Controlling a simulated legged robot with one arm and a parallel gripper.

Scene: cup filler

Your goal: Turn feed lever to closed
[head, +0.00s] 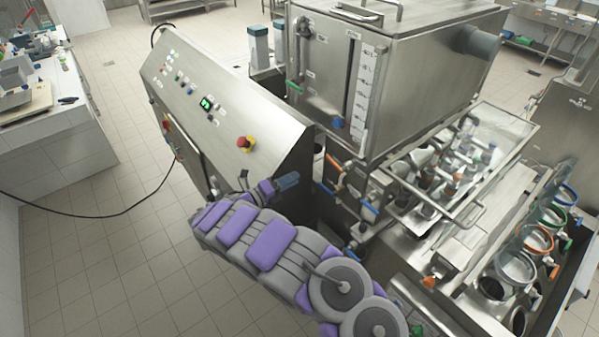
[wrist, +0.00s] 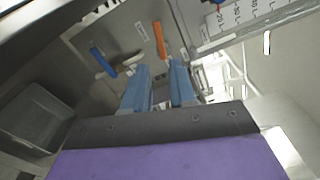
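My gripper (head: 288,181) is beside the right end of the control cabinet, with its pale blue fingers pointing toward the machine. In the wrist view its two fingers (wrist: 160,88) stand apart with nothing between them. Ahead of them are an orange lever (wrist: 159,40) and, to its left, a blue lever (wrist: 103,62), both on a metal panel and clear of the fingers. The head view also shows an orange lever (head: 335,164) and a blue lever (head: 370,208) right of my gripper. The labels are too small to read, so I cannot tell which is the feed lever.
The sloped control cabinet (head: 225,110) with a red stop button (head: 245,142) stands left of my gripper. A large steel tank (head: 395,60) rises behind it. A filling unit with coloured rings (head: 515,265) is at right. Tiled floor (head: 110,260) is open at left.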

